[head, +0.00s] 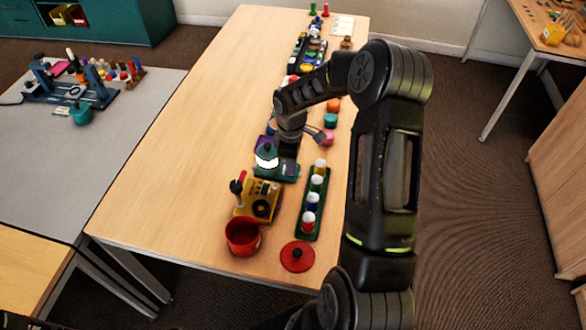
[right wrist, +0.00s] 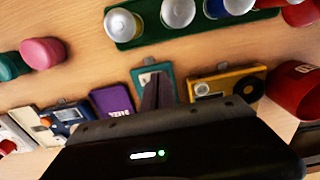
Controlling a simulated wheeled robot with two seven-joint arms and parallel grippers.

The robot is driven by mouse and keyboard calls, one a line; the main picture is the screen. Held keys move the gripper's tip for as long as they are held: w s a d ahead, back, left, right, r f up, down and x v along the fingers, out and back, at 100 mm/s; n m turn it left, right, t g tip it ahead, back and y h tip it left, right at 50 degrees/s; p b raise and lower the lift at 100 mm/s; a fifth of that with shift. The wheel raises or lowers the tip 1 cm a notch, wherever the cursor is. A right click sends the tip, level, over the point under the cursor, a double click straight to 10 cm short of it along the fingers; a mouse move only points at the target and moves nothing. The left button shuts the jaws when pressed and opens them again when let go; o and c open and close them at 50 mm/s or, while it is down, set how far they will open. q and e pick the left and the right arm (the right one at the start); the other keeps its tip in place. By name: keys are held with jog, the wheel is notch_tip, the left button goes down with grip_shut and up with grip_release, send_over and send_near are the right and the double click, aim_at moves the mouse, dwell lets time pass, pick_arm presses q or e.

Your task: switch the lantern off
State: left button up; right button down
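The lantern's dome is hidden there. I cannot tell whether the fingers touch the panel. My left gripper is not in view.
A yellow board (head: 258,203) with a black dial, a red pot (head: 242,237) and a red lid (head: 298,257) stand nearer. A green rack (head: 306,227) of capped jars is to the right. Coloured knobs (head: 331,120) lie beyond. The table's left side (head: 180,150) is clear.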

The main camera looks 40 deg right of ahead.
jog(key=shift+f, duration=0.2)
jog(key=shift+r, duration=0.1)
jog(key=shift+r+p, duration=2.25)
jog(key=shift+r, duration=1.2)
